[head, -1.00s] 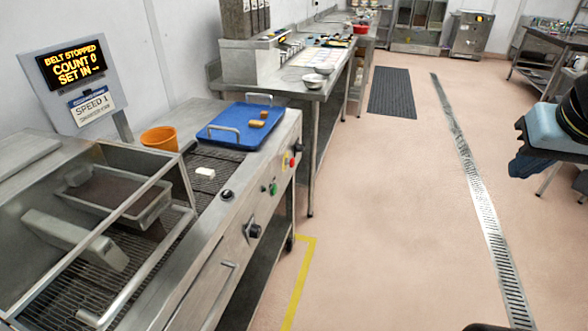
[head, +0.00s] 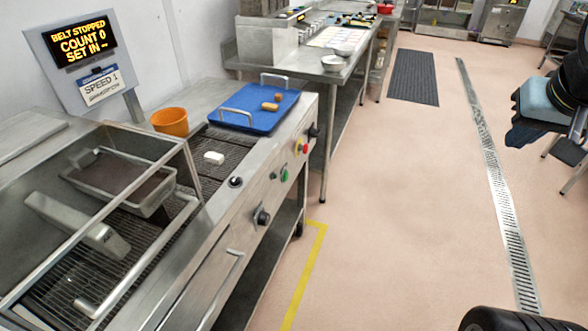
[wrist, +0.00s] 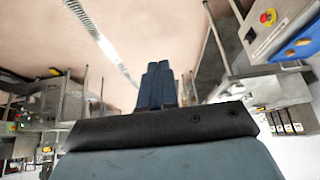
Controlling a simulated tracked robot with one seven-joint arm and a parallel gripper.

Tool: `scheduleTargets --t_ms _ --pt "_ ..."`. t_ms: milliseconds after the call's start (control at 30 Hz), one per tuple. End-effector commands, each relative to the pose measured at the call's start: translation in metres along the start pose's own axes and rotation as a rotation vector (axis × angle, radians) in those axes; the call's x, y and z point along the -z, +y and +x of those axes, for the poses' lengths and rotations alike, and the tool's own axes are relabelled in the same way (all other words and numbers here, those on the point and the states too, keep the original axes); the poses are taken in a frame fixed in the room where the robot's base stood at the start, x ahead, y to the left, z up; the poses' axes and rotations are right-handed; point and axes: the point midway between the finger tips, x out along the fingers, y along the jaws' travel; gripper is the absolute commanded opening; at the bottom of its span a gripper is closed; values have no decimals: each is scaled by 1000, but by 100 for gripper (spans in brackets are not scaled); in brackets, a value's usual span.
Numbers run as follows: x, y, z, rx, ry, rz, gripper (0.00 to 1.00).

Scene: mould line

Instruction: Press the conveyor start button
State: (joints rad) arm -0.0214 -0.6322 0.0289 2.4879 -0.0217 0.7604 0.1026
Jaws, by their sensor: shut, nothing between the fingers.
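The conveyor machine (head: 225,215) stands at the left in the head view. On its front panel are a green button (head: 284,175), taken as the start button, a red button (head: 303,147) above it and a dark knob (head: 262,217) below. The display (head: 79,39) reads belt stopped, count 0. My gripper (head: 522,136) is at the right edge, far from the panel across open floor. In the wrist view its blue fingers (wrist: 157,82) are together and empty. A red button on yellow (wrist: 267,17) shows there at upper right.
A blue tray (head: 251,120) with orange-brown pieces and an orange tub (head: 170,122) sit on the machine. A white block (head: 214,158) lies on the belt. A steel table (head: 300,62) stands beyond. The pink floor (head: 400,210) between machine and drain (head: 500,200) is clear.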

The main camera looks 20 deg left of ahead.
Motion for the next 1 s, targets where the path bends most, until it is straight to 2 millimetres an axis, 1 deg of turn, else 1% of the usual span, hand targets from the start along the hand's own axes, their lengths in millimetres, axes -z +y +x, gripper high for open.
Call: scheduleTargets --t_ms 33,200,367,500,733,867,1000 --pt "10 -4 14 0 1 8 0" --pt "44 -23 58 13 39 50 0" --pt "69 -45 101 42 73 88 0" --pt "86 -68 140 82 98 123 0" --pt "99 -113 206 172 121 186 0" --pt "99 -141 243 230 125 218 0" --pt "92 -172 282 306 120 272 0"
